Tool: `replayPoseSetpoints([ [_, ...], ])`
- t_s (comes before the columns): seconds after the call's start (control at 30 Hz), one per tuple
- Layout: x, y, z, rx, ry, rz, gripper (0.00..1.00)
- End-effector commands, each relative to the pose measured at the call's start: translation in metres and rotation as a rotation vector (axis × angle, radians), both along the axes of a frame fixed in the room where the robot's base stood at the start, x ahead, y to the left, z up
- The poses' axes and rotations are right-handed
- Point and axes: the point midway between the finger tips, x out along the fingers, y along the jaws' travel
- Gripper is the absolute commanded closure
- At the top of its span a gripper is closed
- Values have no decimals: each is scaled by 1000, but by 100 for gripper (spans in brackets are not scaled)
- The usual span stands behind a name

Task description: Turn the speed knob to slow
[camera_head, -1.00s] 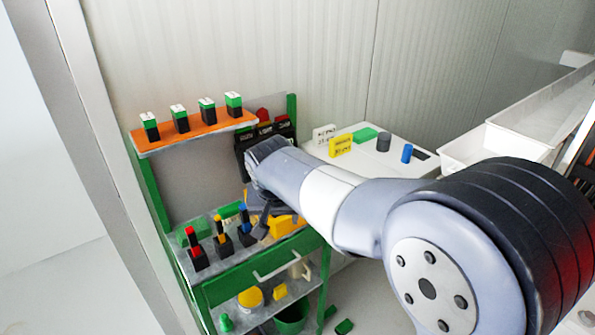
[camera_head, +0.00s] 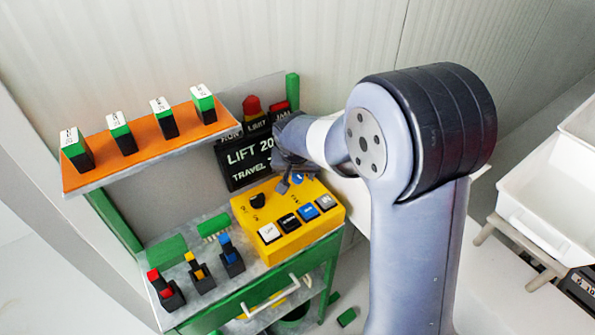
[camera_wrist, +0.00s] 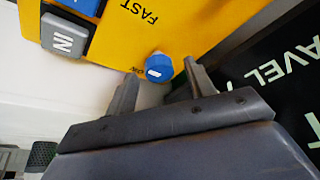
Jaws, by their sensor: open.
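The yellow control box (camera_head: 262,215) stands on the green bench and carries a black knob (camera_head: 258,200), several push buttons and a blue knob (camera_head: 298,179). In the wrist view, the blue knob (camera_wrist: 158,67) has a white mark on its face. The word FAST is printed on one side of it; lettering on the other side is mostly hidden by a finger. My gripper (camera_head: 290,186) reaches down at the box's back right corner. In the wrist view, the open fingers (camera_wrist: 162,73) stand on either side of the knob; I cannot tell whether they touch it.
A black display panel (camera_head: 247,160) reading LIFT and TRAVEL stands close behind the gripper. An orange shelf (camera_head: 150,150) with several green-and-black switches is at upper left. Small levers (camera_head: 200,277) stand left of the box. White bins (camera_head: 545,190) are at right.

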Motion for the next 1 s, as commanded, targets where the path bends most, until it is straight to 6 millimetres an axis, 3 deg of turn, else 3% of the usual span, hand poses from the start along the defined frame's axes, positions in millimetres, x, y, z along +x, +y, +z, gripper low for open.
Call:
replayPoseSetpoints([
  [0.13,0,0,0,0,0,0,49],
  [0.67,0,0,1,0,-1,0,92],
  [1.0,0,-1,1,0,-1,44,93],
])
